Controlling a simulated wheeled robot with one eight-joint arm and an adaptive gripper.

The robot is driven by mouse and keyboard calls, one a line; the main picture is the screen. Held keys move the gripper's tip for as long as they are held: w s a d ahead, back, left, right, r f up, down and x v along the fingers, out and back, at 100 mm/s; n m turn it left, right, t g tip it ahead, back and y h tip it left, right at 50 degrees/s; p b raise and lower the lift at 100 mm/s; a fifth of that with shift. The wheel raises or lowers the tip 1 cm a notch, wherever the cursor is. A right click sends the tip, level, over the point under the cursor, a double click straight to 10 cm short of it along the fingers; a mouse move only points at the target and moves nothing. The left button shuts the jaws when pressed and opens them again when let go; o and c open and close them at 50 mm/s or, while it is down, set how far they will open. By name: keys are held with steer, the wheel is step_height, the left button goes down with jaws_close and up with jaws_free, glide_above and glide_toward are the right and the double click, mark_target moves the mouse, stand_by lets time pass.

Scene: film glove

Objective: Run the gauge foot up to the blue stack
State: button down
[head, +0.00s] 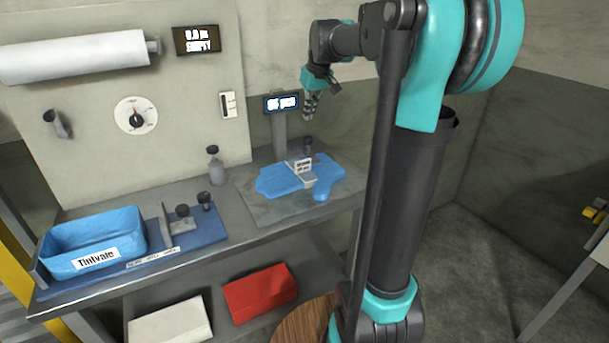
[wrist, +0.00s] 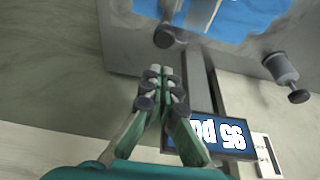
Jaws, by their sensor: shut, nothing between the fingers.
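The blue stack (head: 277,184) lies flat and irregular on a grey plate at the right end of the bench. A pale gauge foot with a printed label (head: 303,169) shows at the stack; I cannot tell whether it touches it. A dark knob (head: 308,144) stands just behind; a dark knob also shows in the wrist view (wrist: 168,37). My gripper (head: 310,112) is shut and empty, pointing down above the knob, apart from it. In the wrist view its fingertips (wrist: 157,72) are together, and part of the blue stack (wrist: 240,14) shows beyond.
A post with a lit display (head: 282,103) rises close to the left of my gripper. A grey bottle with a dark top (head: 216,168) stands left of the plate. A blue bin (head: 92,243) and dark-knobbed pieces (head: 182,220) sit at the left. Red and white boxes lie below.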

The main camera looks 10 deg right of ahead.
step_height(320, 180, up, 8)
stand_by(0.9)
steer(key=shift+f, duration=0.1)
